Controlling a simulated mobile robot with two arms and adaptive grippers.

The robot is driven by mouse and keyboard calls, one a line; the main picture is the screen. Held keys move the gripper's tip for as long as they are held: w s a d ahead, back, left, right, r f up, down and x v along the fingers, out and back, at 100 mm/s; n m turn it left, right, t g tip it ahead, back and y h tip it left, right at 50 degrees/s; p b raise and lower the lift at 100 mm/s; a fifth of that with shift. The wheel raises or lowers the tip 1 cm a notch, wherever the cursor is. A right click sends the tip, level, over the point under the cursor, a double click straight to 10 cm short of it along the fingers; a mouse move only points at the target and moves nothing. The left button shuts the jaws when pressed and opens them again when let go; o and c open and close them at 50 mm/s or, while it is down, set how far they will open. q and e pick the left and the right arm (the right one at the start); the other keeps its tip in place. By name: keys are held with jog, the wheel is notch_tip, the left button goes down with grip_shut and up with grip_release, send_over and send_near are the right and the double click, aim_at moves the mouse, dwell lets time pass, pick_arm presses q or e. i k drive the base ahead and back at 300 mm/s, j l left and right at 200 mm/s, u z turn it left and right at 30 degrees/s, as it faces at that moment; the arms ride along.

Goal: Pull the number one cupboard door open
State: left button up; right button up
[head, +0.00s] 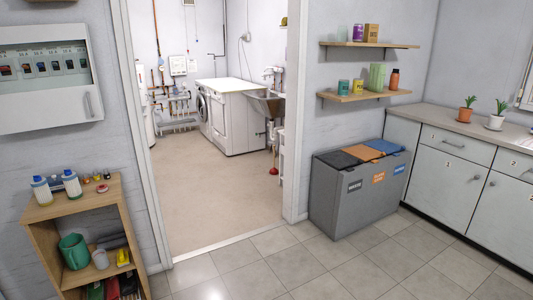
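Grey base cupboards (402,131) stand along the right wall under a countertop. A cupboard door (445,190) sits below a drawer (456,144), with a small handle (477,177) near its upper right edge. It looks shut. Another door (507,215) is to its right, cut off by the picture edge. Neither of my grippers is in view.
A grey recycling bin (345,202) with three lids stands left of the cupboards. Plant pots (464,114) stand on the countertop (435,116). The tiled floor (380,262) in front is clear. A doorway and a wooden shelf unit (115,195) are on the left.

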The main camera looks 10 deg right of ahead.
aim_at(448, 188)
jog(key=i+l+z, duration=0.1)
jog(key=i+z, duration=0.3)
jog(key=i, duration=0.2)
jog(key=i+z, duration=0.4)
jog(key=i, duration=0.15)
jog(key=i+j+z, duration=0.4)
jog(key=i, duration=0.15)
jog(key=i+l+z, duration=0.35)
jog(key=i, duration=0.35)
jog(key=i+z, duration=0.4)
jog(key=i, duration=0.25)
jog(key=i+j+z, duration=0.15)
jog(key=i+z, duration=0.2)
jog(key=i, duration=0.35)
